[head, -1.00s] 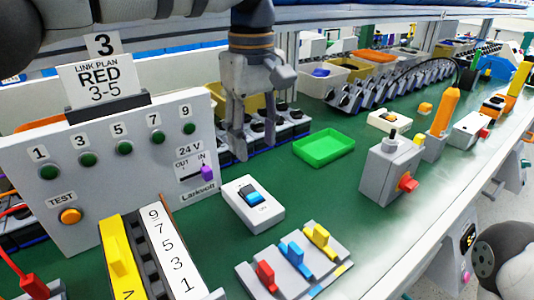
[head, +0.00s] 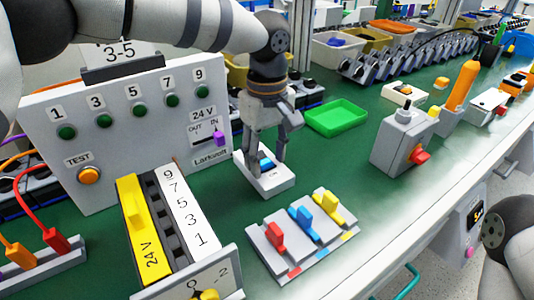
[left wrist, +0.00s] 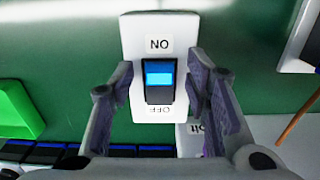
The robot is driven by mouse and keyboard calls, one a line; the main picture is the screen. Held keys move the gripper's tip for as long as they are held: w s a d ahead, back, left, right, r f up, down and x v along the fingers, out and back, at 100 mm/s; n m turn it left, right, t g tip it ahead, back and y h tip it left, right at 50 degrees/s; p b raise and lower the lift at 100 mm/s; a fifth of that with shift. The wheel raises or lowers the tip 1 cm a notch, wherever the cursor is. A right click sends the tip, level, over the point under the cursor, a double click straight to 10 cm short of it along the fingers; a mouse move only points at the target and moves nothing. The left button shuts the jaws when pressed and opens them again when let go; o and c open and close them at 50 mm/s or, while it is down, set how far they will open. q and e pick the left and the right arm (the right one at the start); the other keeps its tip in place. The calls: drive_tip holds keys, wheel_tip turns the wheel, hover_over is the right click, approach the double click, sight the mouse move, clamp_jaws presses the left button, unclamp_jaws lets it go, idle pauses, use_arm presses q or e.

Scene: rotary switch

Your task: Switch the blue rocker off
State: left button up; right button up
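The blue rocker (left wrist: 160,76) sits in a black frame on a small white box (left wrist: 160,25). In the left wrist view the label above it reads ON upside down, and the one below reads OFF upside down. I cannot tell which half is pressed in. In the head view the rocker (head: 266,162) is partly hidden by my left gripper (head: 262,165), which points down over the white box (head: 272,184). My right gripper is out of view.
A grey panel (head: 140,145) with green buttons stands left of the box. A green tray (head: 337,117) lies behind right. A plate with red, blue and yellow levers (head: 305,235) lies in front. A grey box with a red knob (head: 400,140) stands right.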

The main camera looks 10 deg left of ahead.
use_arm(q)
clamp_jaws()
drive_tip(key=shift+w+a+f+g+h+b, duration=0.1)
drive_tip(key=shift+w+a+g+h+b, duration=0.1)
drive_tip(key=shift+g+h+b, duration=0.2)
drive_tip(key=shift+w+a+f+g+h+b, duration=0.15)
drive_tip(key=shift+g+h+b, duration=0.15)
drive_tip(key=shift+g+h, duration=0.2)
drive_tip(key=shift+r+g+h, duration=0.3)
drive_tip(key=shift+r, duration=0.2)
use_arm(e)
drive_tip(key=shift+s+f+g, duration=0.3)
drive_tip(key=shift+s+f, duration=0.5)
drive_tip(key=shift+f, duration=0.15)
use_arm(q)
drive_tip(key=shift+o, duration=0.5)
unclamp_jaws()
drive_tip(key=v, duration=0.7)
drive_tip(key=shift+r, duration=0.25)
